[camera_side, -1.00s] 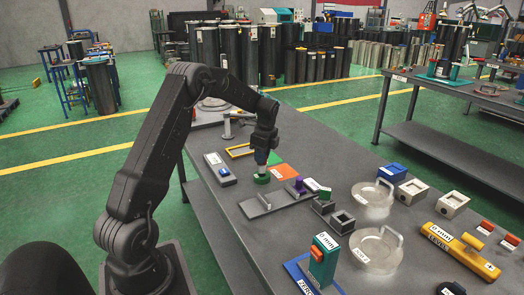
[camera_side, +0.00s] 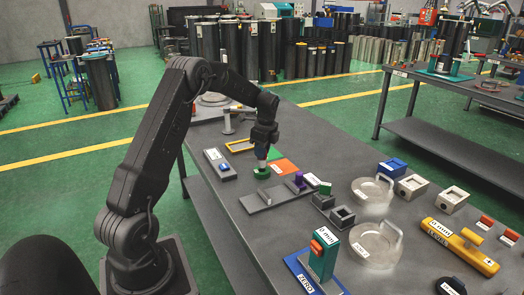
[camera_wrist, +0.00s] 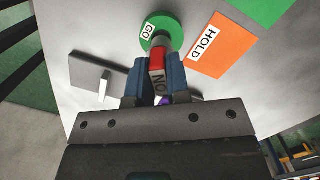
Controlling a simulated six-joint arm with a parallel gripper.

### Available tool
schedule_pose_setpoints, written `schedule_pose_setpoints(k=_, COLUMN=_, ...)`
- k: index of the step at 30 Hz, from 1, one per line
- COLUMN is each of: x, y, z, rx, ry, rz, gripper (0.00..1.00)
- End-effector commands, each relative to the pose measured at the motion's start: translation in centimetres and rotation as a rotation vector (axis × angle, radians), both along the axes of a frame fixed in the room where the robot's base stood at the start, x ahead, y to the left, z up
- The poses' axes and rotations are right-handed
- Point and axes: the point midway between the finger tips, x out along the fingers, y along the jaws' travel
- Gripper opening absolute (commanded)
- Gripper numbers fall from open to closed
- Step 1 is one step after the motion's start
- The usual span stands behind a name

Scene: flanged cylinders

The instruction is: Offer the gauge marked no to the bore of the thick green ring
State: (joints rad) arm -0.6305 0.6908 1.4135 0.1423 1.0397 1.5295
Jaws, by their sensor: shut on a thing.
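My gripper (camera_wrist: 160,78) is shut on a gauge (camera_wrist: 157,85) with a label reading NO and a red part between the blue fingers. A grey cylinder end of the gauge (camera_wrist: 163,43) points at the green ring (camera_wrist: 162,20). The ring carries a tag that seems to read GO. In the side view my gripper (camera_side: 263,150) is directly above the green ring (camera_side: 262,173), which lies on the bench. The gauge overlaps the ring's middle in the wrist view and hides the bore. I cannot tell whether its end is in the bore, touching or above it.
An orange HOLD sheet (camera_wrist: 211,46) and a green sheet (camera_wrist: 258,8) lie to the ring's right in the wrist view. A grey plate with an upright post (camera_side: 272,201) stands in front of the ring. A yellow-edged tray (camera_side: 240,146) lies behind it.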

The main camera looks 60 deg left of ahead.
Motion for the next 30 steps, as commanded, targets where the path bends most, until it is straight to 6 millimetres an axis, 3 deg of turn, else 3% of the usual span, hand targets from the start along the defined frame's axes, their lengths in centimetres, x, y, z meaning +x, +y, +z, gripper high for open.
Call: schedule_pose_setpoints(k=30, x=0.0, y=0.0, z=-1.1, rx=0.000, ry=0.000, rz=0.000, gripper=0.00)
